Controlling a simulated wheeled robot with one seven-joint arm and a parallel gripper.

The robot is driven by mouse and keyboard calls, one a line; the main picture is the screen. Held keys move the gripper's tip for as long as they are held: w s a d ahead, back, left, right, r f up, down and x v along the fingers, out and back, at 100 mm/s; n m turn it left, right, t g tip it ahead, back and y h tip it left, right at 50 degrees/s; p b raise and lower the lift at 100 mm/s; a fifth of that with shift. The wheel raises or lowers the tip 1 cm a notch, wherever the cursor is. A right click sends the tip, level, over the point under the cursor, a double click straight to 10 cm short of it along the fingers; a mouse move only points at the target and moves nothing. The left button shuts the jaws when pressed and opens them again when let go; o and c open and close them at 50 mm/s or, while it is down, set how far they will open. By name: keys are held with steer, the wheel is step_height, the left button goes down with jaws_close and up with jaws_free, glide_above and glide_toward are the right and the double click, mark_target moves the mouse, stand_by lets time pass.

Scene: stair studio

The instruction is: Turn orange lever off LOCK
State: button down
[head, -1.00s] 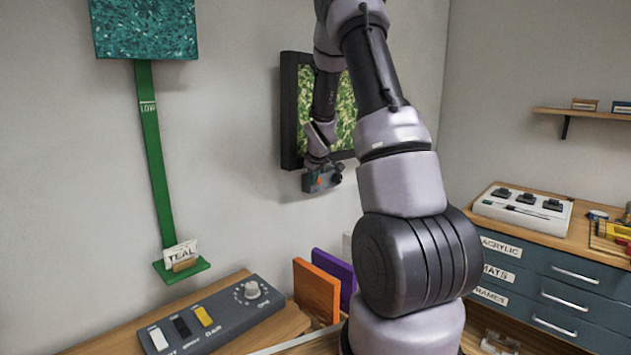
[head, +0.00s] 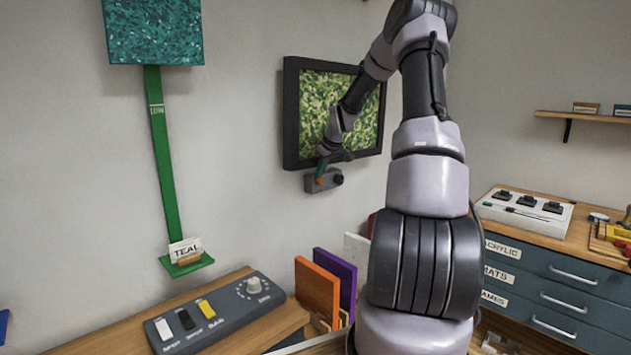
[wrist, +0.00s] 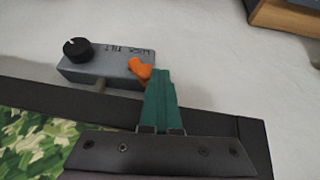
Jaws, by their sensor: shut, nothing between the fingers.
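A small grey control box (head: 312,186) hangs at the lower edge of the black-framed green picture on the wall. It carries a black knob (head: 338,178) and an orange lever (head: 319,182). In the wrist view the box (wrist: 105,72) appears upside down, with lettering that seems to read LOCK and TILT, the black knob (wrist: 76,48) at left and the orange lever (wrist: 139,69) at right. My gripper (wrist: 160,72) has teal fingers, shut together and empty. Their tips are right beside the lever; I cannot tell whether they touch. In the head view my gripper (head: 321,171) comes down from above.
The framed green picture (head: 290,115) is behind my wrist. A green strip (head: 164,160) with a TEAL card hangs left. Below stand a switch panel (head: 222,312) and orange and purple boards (head: 317,289). Drawers (head: 545,295) stand right. The wall around the box is bare.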

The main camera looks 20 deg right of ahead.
steer(key=shift+r, duration=0.15)
stand_by(0.3)
steer(key=shift+r, duration=0.75)
steer(key=shift+w, duration=0.1)
steer(key=shift+r, duration=0.1)
